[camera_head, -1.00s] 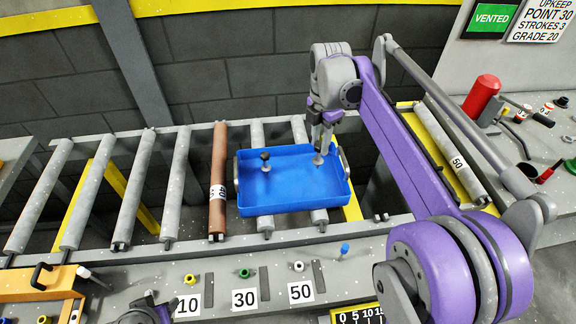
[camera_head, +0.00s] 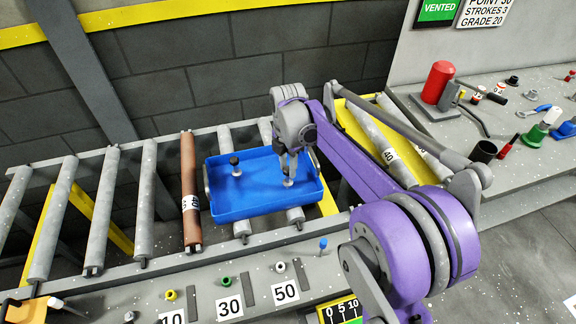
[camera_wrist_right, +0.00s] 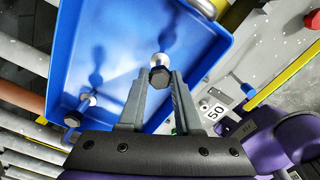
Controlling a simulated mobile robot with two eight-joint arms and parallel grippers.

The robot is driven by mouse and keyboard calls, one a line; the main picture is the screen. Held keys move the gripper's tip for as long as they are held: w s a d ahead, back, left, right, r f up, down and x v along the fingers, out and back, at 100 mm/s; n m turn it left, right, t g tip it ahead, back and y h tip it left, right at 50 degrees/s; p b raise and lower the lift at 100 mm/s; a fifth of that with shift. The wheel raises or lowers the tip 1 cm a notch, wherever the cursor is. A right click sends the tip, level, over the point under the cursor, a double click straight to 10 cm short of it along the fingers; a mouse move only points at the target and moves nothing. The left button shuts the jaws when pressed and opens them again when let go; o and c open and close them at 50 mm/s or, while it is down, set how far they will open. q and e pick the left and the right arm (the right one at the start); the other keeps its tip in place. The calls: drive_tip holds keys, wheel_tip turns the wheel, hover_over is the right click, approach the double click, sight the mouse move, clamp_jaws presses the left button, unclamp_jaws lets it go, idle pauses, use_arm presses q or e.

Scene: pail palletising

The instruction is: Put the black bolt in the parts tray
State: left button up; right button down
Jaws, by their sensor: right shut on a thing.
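The blue parts tray (camera_head: 262,208) lies on the roller conveyor; it also fills much of the right wrist view (camera_wrist_right: 120,32). My right gripper (camera_head: 288,174) points down inside the tray's right part. In the right wrist view its fingers (camera_wrist_right: 161,82) are shut on a black-headed bolt (camera_wrist_right: 159,76) with a pale lower end. The lower end is at or close to the tray floor; I cannot tell if it touches. A second black-headed bolt (camera_head: 235,161) stands upright in the tray's left part, also seen in the wrist view (camera_wrist_right: 73,118). My left gripper is out of view.
A brown roller (camera_head: 190,190) is left of the tray. On the front ledge are a blue bolt (camera_head: 323,243), a yellow piece (camera_head: 170,295), a green piece (camera_head: 227,281) and number labels. A side bench at right holds a red cylinder (camera_head: 438,82) and a dark cup (camera_head: 484,151).

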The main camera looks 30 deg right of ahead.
drive_tip(key=shift+f, duration=0.2)
drive_tip(key=c, duration=0.6)
unclamp_jaws()
drive_tip(key=shift+r, duration=0.2)
drive_tip(key=shift+r, duration=0.3)
wheel_tip(320, 180, up, 11)
drive_tip(key=p, duration=0.1)
drive_tip(key=s+a+f+m+t, duration=0.2)
drive_tip(key=s+a+f+m, duration=0.3)
drive_tip(key=s+m, duration=0.5)
drive_tip(key=s+a+f+m+t, duration=0.3)
drive_tip(key=s+a+f+m, duration=0.2)
drive_tip(key=s+f+m, duration=0.4)
drive_tip(key=shift+s+a+f+m, duration=0.2)
drive_tip(key=shift+s+m, duration=0.6)
drive_tip(key=shift+s, duration=0.25)
